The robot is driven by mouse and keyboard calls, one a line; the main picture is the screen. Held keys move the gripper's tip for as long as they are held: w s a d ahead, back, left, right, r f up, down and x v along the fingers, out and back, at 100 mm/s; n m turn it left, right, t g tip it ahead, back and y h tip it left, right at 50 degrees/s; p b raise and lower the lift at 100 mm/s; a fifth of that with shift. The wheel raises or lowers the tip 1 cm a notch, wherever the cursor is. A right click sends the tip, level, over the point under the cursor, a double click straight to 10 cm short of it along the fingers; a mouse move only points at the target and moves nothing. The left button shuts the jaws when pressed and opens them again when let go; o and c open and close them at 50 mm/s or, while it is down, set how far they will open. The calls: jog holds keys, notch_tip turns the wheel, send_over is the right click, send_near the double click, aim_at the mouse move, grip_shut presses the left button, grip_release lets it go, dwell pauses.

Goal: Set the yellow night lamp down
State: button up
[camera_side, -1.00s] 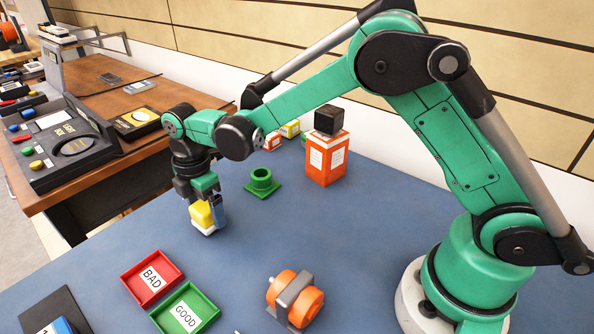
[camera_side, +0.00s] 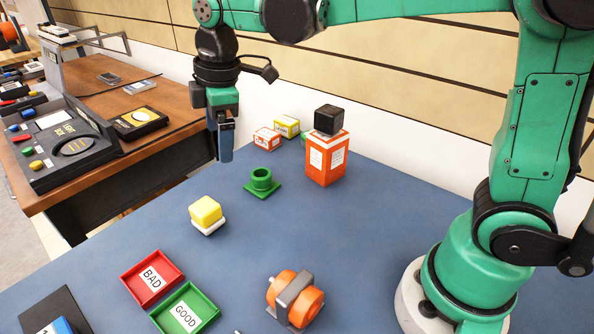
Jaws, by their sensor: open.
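The yellow night lamp (camera_side: 206,211) is a rounded yellow cube on a white base. It sits upright on the blue table (camera_side: 330,225), left of the middle, with nothing touching it. My gripper (camera_side: 222,150) is open and empty. It hangs pointing down, well above the lamp and a little to its right in the picture. The finger nearer the camera hides most of the other one.
A green socket piece (camera_side: 261,184) and an orange box (camera_side: 326,160) with a black cube (camera_side: 328,119) on top stand behind the lamp. A red BAD tray (camera_side: 176,261), a green GOOD tray (camera_side: 212,320) and an orange roller (camera_side: 310,305) lie in front.

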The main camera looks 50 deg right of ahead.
jog(key=s+d+f+m+t, duration=0.3)
jog(key=s+d+m+t, duration=0.2)
jog(key=s+m, duration=0.5)
jog(key=d+m, duration=0.1)
jog(key=m, duration=0.2)
jog(key=shift+s+d+f, duration=0.2)
jog(key=shift+s+d, duration=0.05)
jog(key=shift+d, duration=0.15)
